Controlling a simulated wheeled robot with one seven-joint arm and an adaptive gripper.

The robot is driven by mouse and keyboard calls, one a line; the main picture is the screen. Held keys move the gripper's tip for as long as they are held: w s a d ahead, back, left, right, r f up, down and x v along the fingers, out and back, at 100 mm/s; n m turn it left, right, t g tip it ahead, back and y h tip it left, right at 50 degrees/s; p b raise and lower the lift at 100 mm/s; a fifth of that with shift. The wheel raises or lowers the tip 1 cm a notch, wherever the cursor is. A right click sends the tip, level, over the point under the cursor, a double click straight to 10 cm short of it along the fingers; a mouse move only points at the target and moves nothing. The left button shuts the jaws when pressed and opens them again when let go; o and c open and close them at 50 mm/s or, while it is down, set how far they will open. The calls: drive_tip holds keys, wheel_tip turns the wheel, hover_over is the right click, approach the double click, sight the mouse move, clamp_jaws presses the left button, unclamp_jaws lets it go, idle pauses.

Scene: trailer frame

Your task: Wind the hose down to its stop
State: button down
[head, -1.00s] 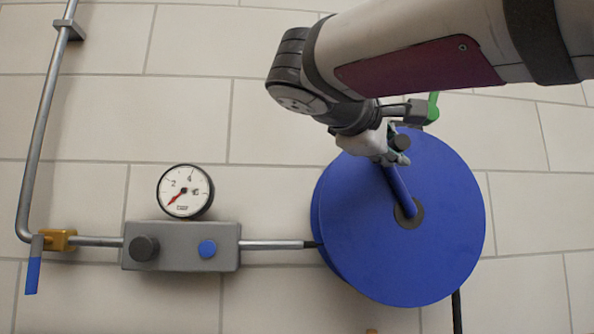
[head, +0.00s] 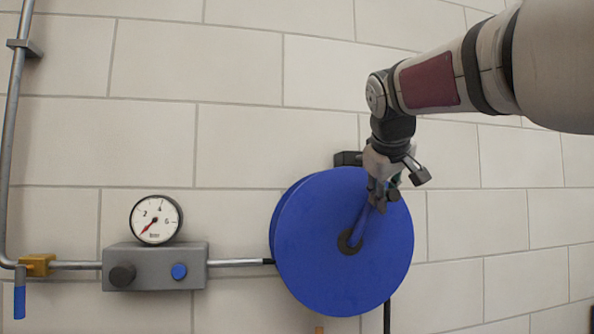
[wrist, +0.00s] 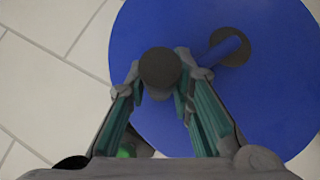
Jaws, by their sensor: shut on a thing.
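The blue hose reel (head: 310,265) is mounted on the wall; its round face also fills much of the wrist view (wrist: 265,110). A blue crank arm (head: 359,226) runs from the dark hub (head: 346,243) up and right to a dark knob (head: 393,195). My gripper (head: 380,196) is shut on this crank knob, near the reel's upper right rim. In the wrist view the knob (wrist: 160,67) sits between the two fingers. A dark hose (head: 387,316) hangs below the reel at the right. Any hose wound behind the face is hidden.
Left of the reel, a pipe (head: 235,262) joins it to a grey box (head: 150,255) with a black knob, a blue button and a pressure gauge (head: 156,219). A blue-handled valve (head: 20,300) is farther left. The wall right of the reel is clear.

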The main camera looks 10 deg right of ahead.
sight(413, 244)
drive_tip(key=shift+d+f+m+y+p, duration=0.2)
drive_tip(key=shift+d+f+m+y, duration=0.75)
drive_tip(key=shift+f+y, duration=0.65)
drive_tip(key=shift+d+f+m+y+p, duration=0.15)
drive_tip(key=shift+d+f+m+y, duration=0.5)
drive_tip(key=shift+d+f+y, duration=1)
drive_tip(key=shift+d+f+m+y+p, duration=0.2)
drive_tip(key=shift+d+f+m+y, duration=0.75)
drive_tip(key=shift+f, duration=1.1)
drive_tip(key=shift+a, duration=0.3)
drive_tip(key=c, duration=1.4)
unclamp_jaws()
drive_tip(key=v, duration=1.2)
